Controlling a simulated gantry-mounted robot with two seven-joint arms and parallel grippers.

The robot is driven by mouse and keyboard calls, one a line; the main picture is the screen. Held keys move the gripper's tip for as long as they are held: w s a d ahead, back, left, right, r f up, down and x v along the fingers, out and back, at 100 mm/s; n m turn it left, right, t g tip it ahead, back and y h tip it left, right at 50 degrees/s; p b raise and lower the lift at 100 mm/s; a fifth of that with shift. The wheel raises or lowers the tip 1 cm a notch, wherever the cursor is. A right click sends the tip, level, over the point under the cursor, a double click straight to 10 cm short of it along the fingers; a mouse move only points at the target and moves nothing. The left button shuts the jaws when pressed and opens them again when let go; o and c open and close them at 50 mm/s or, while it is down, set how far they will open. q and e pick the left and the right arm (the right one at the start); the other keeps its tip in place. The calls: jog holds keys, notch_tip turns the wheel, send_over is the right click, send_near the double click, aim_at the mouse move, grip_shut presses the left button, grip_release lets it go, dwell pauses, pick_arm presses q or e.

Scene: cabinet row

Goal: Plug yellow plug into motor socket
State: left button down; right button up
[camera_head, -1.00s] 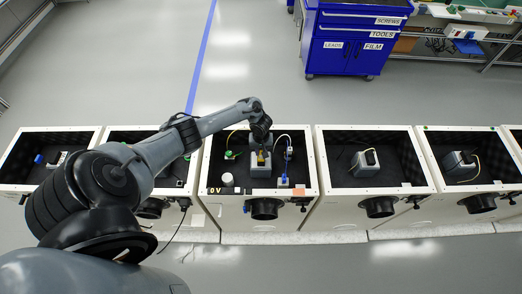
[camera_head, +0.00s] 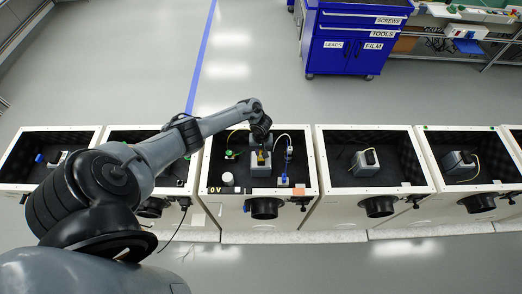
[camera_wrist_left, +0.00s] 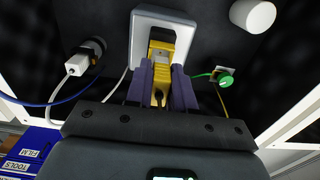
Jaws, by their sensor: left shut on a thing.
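The yellow plug (camera_wrist_left: 162,58) is held between the purple fingers of my left gripper (camera_wrist_left: 162,88) in the left wrist view. Its far end meets a dark part on the grey-white motor housing (camera_wrist_left: 143,32); whether it is fully seated I cannot tell. In the head view the left gripper (camera_head: 262,143) reaches down into the middle cabinet, over the motor housing (camera_head: 260,169), with the yellow plug (camera_head: 261,158) small below it. The motor socket itself is hidden by the plug. My right gripper is not in view.
The middle cabinet (camera_head: 208,160) also holds a white cylinder (camera_wrist_left: 253,15), a green connector (camera_wrist_left: 226,80) with a wire, and a white plug (camera_wrist_left: 77,65) on a cable. Cabinet walls stand close around. A blue tool cart (camera_head: 352,40) stands behind on open floor.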

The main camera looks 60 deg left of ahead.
pick_arm(q)
jog(key=shift+f+b, duration=0.5)
jog(key=shift+f, duration=0.3)
jog(key=c, duration=0.9)
grip_release()
notch_tip(320, 180, up, 9)
jog(key=p, duration=0.3)
jog(key=shift+p, duration=0.35)
jog(key=shift+r, duration=0.95)
